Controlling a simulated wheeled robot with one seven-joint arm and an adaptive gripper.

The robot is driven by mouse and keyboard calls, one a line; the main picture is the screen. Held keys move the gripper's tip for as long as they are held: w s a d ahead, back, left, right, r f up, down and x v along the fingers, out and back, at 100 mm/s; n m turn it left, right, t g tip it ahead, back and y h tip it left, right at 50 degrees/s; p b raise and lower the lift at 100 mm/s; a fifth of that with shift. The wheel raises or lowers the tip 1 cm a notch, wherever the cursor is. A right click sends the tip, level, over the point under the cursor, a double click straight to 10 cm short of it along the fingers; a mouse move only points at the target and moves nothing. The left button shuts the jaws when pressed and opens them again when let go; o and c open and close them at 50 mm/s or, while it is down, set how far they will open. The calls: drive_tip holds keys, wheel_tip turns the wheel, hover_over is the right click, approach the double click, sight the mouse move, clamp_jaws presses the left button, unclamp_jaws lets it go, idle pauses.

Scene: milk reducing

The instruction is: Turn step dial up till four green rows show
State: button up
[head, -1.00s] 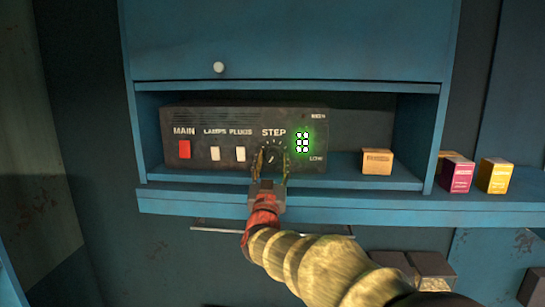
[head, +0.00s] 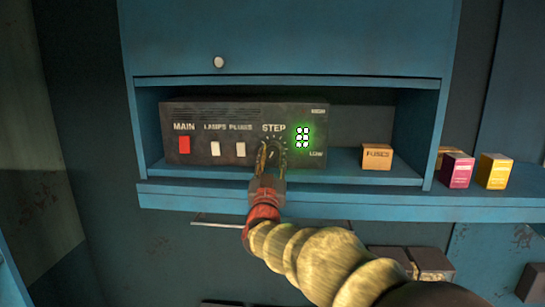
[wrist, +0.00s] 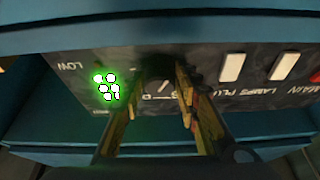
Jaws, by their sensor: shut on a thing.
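The dark control box (head: 205,113) stands in the blue cabinet's open shelf. Its black step dial (head: 271,153) sits under the word STEP. My gripper (head: 270,158) reaches up from below and is shut on the dial, with one finger on each side. The wrist view shows both gripper fingers (wrist: 160,95) around the dial (wrist: 157,72); they partly cover its scale. Right of the dial, the green-glowing display (head: 302,138) between HIGH and LOW shows what looks like three lit rows of two dots. It also shows in the wrist view (wrist: 106,87).
Left of the dial are a red MAIN switch (head: 184,145) and two white switches for LAMPS (head: 215,149) and PLUGS (head: 240,149). An orange FUSES box (head: 377,157) stands on the shelf to the right. Purple (head: 457,171) and yellow (head: 494,171) boxes stand further right.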

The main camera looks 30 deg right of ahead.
drive_tip(key=shift+c, duration=0.8)
drive_tip(key=shift+m+b, duration=0.4)
drive_tip(key=shift+b, duration=0.35)
drive_tip(key=m+b, duration=0.1)
drive_tip(key=m+g+h+b, duration=0.1)
drive_tip(key=b, duration=0.1)
drive_tip(key=shift+a+f+m, duration=0.1)
drive_tip(key=shift+a+m, duration=0.05)
drive_tip(key=shift+m, duration=0.15)
drive_tip(key=m+h+b, duration=0.1)
drive_tip(key=m+g+b, duration=0.1)
drive_tip(key=m, duration=0.1)
drive_tip(key=shift+w+m+g+h+b, duration=0.1)
drive_tip(key=shift+m+g+h+b, duration=0.2)
drive_tip(key=shift+h+b, duration=0.1)
drive_tip(key=shift+r+m, duration=0.3)
drive_tip(key=shift+m, duration=0.4)
drive_tip(key=shift+g+b, duration=0.3)
drive_tip(key=shift+g, duration=0.1)
drive_tip(key=o, duration=1.1)
drive_tip(key=shift+o, duration=0.2)
drive_tip(key=shift+f, duration=0.1)
